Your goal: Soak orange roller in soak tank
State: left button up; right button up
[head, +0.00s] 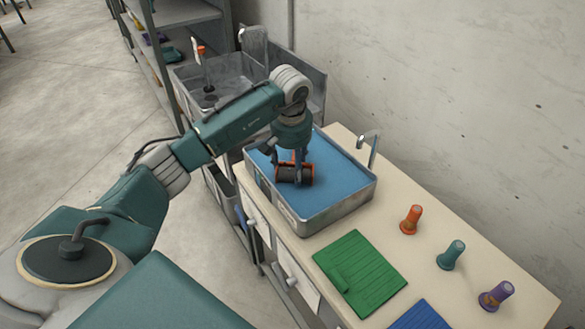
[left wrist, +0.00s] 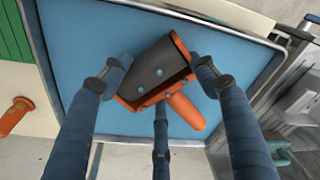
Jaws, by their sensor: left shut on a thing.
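The orange roller (head: 295,174) has a dark grey drum with orange ends, and an orange handle shows in the left wrist view (left wrist: 184,110). My left gripper (head: 296,167) is shut on it and points down over the soak tank. The soak tank (head: 338,212) is a grey metal basin filled with blue liquid. The roller is inside the tank's outline, at or just above the liquid's surface; I cannot tell how deep it sits. In the left wrist view the gripper's fingers (left wrist: 160,78) flank the drum. My right gripper is not in view.
On the bench right of the tank stand an orange spool (head: 411,219), a teal spool (head: 451,255) and a purple spool (head: 496,295). A green ridged mat (head: 372,268) and a blue mat (head: 420,318) lie in front. A grey basin (head: 235,68) and shelf (head: 185,12) stand behind.

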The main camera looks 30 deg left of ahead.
pick_arm(q)
jog(key=shift+r+p, duration=1.75)
jog(key=shift+r, duration=1.4)
